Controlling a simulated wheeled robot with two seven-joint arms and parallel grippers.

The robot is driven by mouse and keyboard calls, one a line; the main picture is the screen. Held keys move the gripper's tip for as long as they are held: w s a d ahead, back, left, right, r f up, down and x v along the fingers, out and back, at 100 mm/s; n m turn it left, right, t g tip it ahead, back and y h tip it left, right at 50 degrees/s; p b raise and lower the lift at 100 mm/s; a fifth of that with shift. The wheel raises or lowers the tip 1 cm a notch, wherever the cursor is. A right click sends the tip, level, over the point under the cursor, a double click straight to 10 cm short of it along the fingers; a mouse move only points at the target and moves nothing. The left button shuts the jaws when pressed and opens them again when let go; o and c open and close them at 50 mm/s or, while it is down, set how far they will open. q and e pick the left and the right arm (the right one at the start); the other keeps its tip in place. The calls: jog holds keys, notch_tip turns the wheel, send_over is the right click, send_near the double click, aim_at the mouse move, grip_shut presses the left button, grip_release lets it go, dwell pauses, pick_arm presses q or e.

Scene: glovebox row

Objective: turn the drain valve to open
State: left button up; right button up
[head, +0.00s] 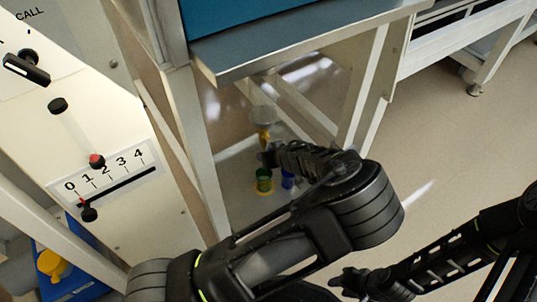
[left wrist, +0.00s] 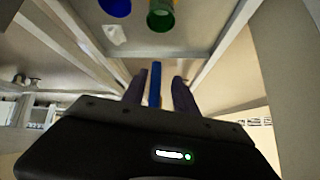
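My left arm reaches under the blue cabinet in the head view, and its gripper (head: 270,156) is partly hidden by the arm. In the left wrist view the left gripper (left wrist: 158,82) is open, with a finger on each side of a narrow upright blue bar (left wrist: 155,80). A gap shows beside the bar, with orange at its lower end. It may be the drain valve's handle, but I cannot be sure. A yellow fitting (head: 263,137) under a grey round part (head: 263,115) stands just behind this gripper. My right gripper (head: 345,282) is low at the bottom, away from these; its finger opening is unclear.
A green cup (head: 264,181) and a blue cup (head: 288,179) stand on the lower shelf, close to my left gripper. White frame legs (head: 203,150) flank the space. A panel with a 0–4 slider scale (head: 120,170) is at left. Open floor (head: 450,130) lies right.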

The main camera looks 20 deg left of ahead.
pick_arm(q)
jog(key=p+v, duration=0.2)
jog(key=v, duration=0.5)
jog(key=shift+d+r, duration=0.15)
jog(key=shift+r, duration=0.05)
jog(key=shift+s, duration=0.1)
dwell(0.4)
